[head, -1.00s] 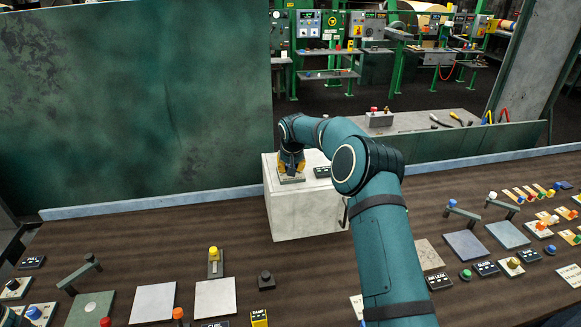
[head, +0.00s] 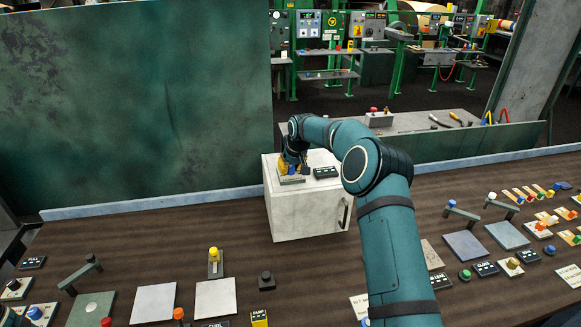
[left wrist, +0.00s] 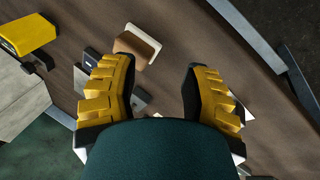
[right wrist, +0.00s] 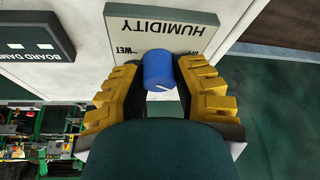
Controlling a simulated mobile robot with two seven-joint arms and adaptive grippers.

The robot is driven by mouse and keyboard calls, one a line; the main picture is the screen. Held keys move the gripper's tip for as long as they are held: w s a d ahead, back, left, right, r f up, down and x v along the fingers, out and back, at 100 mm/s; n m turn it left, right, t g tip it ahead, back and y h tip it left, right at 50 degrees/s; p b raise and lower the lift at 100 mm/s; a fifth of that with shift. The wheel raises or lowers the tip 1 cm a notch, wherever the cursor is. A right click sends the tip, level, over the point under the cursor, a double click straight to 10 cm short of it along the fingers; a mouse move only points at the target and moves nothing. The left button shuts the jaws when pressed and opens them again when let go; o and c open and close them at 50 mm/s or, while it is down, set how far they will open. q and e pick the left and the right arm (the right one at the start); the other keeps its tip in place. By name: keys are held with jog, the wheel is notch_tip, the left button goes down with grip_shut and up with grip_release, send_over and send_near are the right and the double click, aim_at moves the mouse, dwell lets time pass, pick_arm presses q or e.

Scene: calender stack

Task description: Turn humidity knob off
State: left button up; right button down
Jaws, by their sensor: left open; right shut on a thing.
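The blue humidity knob (right wrist: 160,70) stands on a pale plate (right wrist: 140,28) printed HUMIDITY, with WET at one side and a partly hidden word at the other. The lettering appears upside down in the right wrist view. A white mark shows on the knob's near face. My right gripper (right wrist: 153,82) has its yellow fingers on either side of the knob, closed on it. In the head view my right gripper (head: 290,165) is over the plate on top of a grey-white cabinet (head: 308,213), hiding the knob. My left gripper (left wrist: 158,85) is open and empty, seen only in its wrist view.
A dark BOARD DAMP label (head: 326,173) lies beside the plate on the cabinet. Several knobs, levers and plates cover the brown bench. A large green panel (head: 135,100) stands behind at the left. The bench left of the cabinet has some free room.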

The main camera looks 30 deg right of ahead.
jog(key=n+y, duration=0.1)
jog(key=n, duration=0.1)
jog(key=n+y, duration=0.1)
jog(key=n, duration=0.2)
jog(key=shift+f+n+g, duration=0.15)
jog(key=shift+n+g, duration=0.15)
jog(key=shift+s+a+n+g+y, duration=0.1)
jog(key=shift+n+g+y, duration=0.2)
jog(key=shift+n, duration=0.75)
jog(key=shift+a+n+g+y, duration=0.1)
jog(key=shift+n+g+y, duration=0.2)
jog(key=shift+n, duration=0.75)
jog(key=c, duration=0.7)
grip_release()
jog(key=shift+d, duration=0.1)
jog(key=v, duration=0.7)
jog(key=shift+d+r, duration=0.1)
jog(key=shift+r, duration=0.15)
